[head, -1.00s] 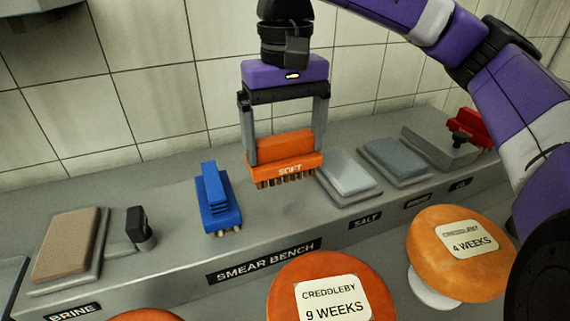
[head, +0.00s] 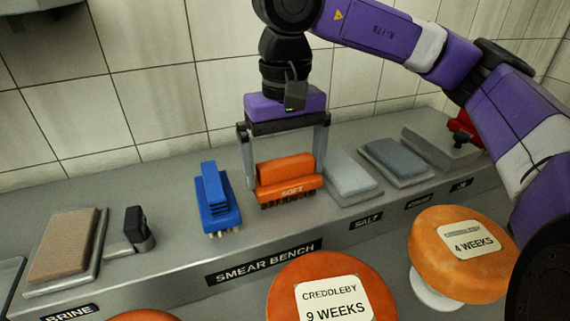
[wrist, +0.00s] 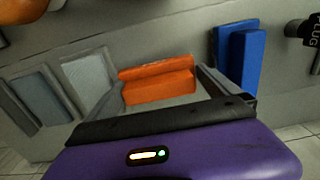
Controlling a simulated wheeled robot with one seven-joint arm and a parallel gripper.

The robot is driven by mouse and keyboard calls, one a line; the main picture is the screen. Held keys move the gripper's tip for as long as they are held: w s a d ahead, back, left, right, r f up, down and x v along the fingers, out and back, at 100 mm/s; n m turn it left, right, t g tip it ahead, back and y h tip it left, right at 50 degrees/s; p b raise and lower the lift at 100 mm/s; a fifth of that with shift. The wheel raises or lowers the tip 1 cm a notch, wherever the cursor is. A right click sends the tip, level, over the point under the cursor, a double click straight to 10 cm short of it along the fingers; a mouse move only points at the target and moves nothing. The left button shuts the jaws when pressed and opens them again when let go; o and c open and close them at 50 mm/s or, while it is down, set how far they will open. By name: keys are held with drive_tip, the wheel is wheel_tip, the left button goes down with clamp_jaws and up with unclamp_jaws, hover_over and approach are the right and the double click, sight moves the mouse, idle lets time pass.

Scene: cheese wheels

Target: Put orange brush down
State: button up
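The fingers are open, with a narrow gap showing at the brush's left end; contact at the right end is unclear. In the wrist view, the orange brush (wrist: 157,82) lies between the fingers, and the blue brush (wrist: 240,58) is off to the right.
A pale block (head: 352,177) on a tray sits close to the right, with a grey block (head: 393,157) beyond it. A brown pad (head: 67,243) lies far left. Cheese wheels (head: 282,285) stand in front. The tiled wall (head: 160,90) is behind.

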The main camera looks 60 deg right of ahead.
sight(285, 164)
wheel_tip(285, 164, up, 12)
drive_tip(key=p, duration=0.1)
drive_tip(key=shift+r, duration=0.15)
idle(0.5)
idle(0.5)
